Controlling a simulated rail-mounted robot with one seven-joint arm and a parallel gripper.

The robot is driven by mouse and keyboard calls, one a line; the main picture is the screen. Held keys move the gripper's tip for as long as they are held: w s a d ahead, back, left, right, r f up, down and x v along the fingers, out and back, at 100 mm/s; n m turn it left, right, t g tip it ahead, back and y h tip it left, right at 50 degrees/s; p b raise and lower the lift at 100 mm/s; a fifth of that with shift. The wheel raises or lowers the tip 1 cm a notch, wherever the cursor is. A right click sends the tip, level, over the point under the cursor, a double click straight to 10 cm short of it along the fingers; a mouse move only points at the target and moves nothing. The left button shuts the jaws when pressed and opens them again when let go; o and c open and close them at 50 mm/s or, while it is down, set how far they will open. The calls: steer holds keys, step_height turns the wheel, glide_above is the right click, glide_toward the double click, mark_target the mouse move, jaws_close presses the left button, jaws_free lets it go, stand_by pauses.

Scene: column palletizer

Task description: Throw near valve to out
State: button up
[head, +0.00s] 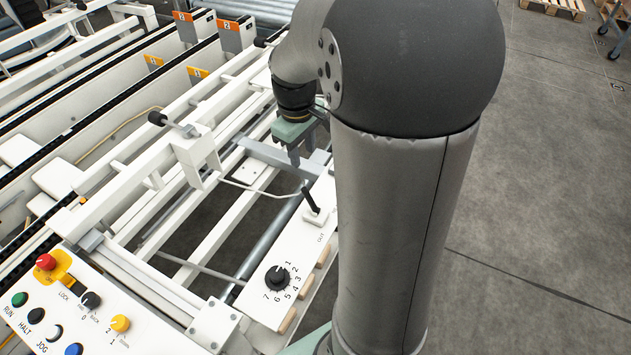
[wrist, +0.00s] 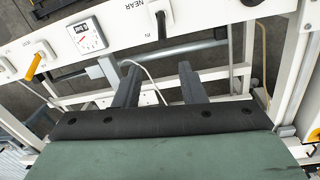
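The near valve is a black lever (head: 311,202) on a white panel (head: 252,299). In the head view it leans away from the OUT label printed on the panel. In the wrist view the lever (wrist: 161,22) stands at the top middle, with NEAR printed to its left and IN below it. My gripper (head: 294,158) is just beyond the lever in the head view, pointing down. In the wrist view its two dark fingers (wrist: 158,68) are spread apart with nothing between them. The lever lies beyond the gap, apart from the fingertips in the picture.
A black numbered dial (head: 277,277) is on the same panel. A control box with buttons (head: 70,318) stands at lower left. The wrist view shows a gauge (wrist: 87,35) and an orange handle (wrist: 35,63). White frame rails surround my gripper. Open floor lies at right.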

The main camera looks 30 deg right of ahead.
mark_target(307, 190)
steer(key=f, duration=1.1)
steer(key=d+f, duration=0.1)
steer(key=f, duration=0.4)
steer(key=shift+w+f+b, duration=0.1)
steer(key=shift+f+b, duration=0.3)
jaws_close()
